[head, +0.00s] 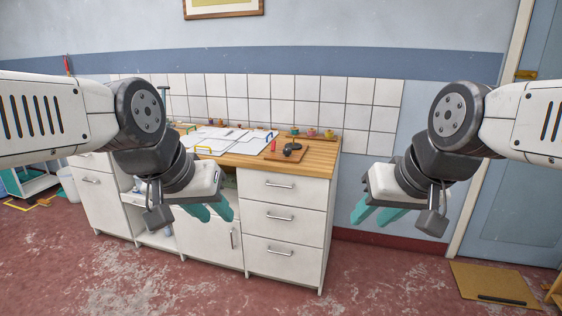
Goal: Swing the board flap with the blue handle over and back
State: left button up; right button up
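White flat boards (232,140) lie on the wooden top of a white cabinet. A small blue handle (270,135) stands at the right end of the boards, and a yellow handle (204,149) stands at their front edge. Hinge details are too small to tell. My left gripper (211,213), with teal fingers, hangs in front of the cabinet, below and nearer than the boards; its fingers are apart and empty. My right gripper (374,215) hangs to the right of the cabinet, also with fingers apart and empty. Neither touches the boards.
The white cabinet (283,217) has drawers on the right and an open shelf part at left. A brown tray (285,151) with a dark tool and a red item lies right of the boards. Small colourful pots (311,132) stand along the tiled wall. The floor in front is clear.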

aim_at(255, 145)
jog(key=i+j+u, duration=0.1)
jog(key=i+u, duration=0.3)
jog(key=i, duration=0.2)
jog(key=i+l+u, duration=0.1)
jog(key=i+u, duration=0.3)
jog(key=i, duration=0.15)
jog(key=i+j+z, duration=0.15)
jog(key=i, duration=0.3)
jog(key=i+j+z, duration=0.2)
jog(key=i, duration=0.25)
jog(key=i+z, duration=0.3)
jog(key=z, duration=0.2)
jog(key=i+j+z, duration=0.25)
jog(key=z, duration=0.2)
jog(key=i+j+z, duration=0.25)
jog(key=z, duration=0.25)
